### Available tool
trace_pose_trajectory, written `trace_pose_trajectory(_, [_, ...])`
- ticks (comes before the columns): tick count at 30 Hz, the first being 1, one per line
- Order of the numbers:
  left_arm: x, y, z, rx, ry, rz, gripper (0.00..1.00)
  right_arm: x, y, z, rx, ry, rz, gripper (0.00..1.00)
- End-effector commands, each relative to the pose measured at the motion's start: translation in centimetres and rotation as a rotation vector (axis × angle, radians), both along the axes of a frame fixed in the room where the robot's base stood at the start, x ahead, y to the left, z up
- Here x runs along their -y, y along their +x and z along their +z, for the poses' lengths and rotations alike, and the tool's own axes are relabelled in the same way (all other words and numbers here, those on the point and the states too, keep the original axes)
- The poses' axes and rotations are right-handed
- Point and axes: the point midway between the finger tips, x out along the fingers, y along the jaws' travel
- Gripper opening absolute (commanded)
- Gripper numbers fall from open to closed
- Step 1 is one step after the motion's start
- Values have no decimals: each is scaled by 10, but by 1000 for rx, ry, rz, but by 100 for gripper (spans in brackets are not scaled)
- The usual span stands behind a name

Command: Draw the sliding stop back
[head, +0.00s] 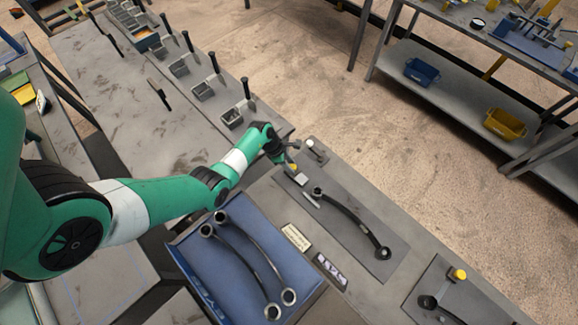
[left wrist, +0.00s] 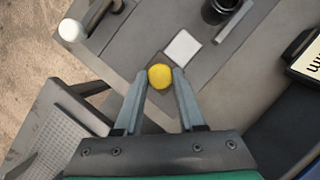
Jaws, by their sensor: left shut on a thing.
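The sliding stop shows as a yellow round knob (left wrist: 160,76) on the grey rack plate (left wrist: 150,50). My left gripper (left wrist: 160,80) is shut on this knob, with one finger on each side of it. In the head view my left gripper (head: 287,160) reaches down to the far left end of the rack, and the yellow knob (head: 293,167) shows at its tips. A pale square pad (left wrist: 182,48) lies just beyond the knob. A dark curved part (head: 350,218) with round ends lies along the rack plate. My right gripper is in neither view.
A blue tray (head: 183,258) with two curved dark parts stands in front of the rack. A white-tipped lever (head: 310,143) is close beyond my left gripper. A second plate with a yellow knob (head: 458,274) is at the lower right. Several small bins line the left bench.

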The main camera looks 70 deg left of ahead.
Motion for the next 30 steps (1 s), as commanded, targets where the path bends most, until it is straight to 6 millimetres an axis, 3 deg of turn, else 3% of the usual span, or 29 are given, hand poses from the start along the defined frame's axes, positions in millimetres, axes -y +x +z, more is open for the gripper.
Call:
trace_pose_trajectory(2, [-3,-1,-1,-3,9,3,0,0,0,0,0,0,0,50])
trace_pose_trajectory(3, [-3,-2,-1,-3,9,3,44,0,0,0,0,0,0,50])
trace_pose_trajectory(7, [-3,-1,-1,-2,8,3,68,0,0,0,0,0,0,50])
trace_pose_trajectory(15, [-2,-1,0,-2,6,2,68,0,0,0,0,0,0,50])
trace_pose_trajectory(19, [-3,-4,10,-1,6,3,68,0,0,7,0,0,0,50])
trace_pose_trajectory(30, [-15,-33,85,0,8,5,68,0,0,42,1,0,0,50])
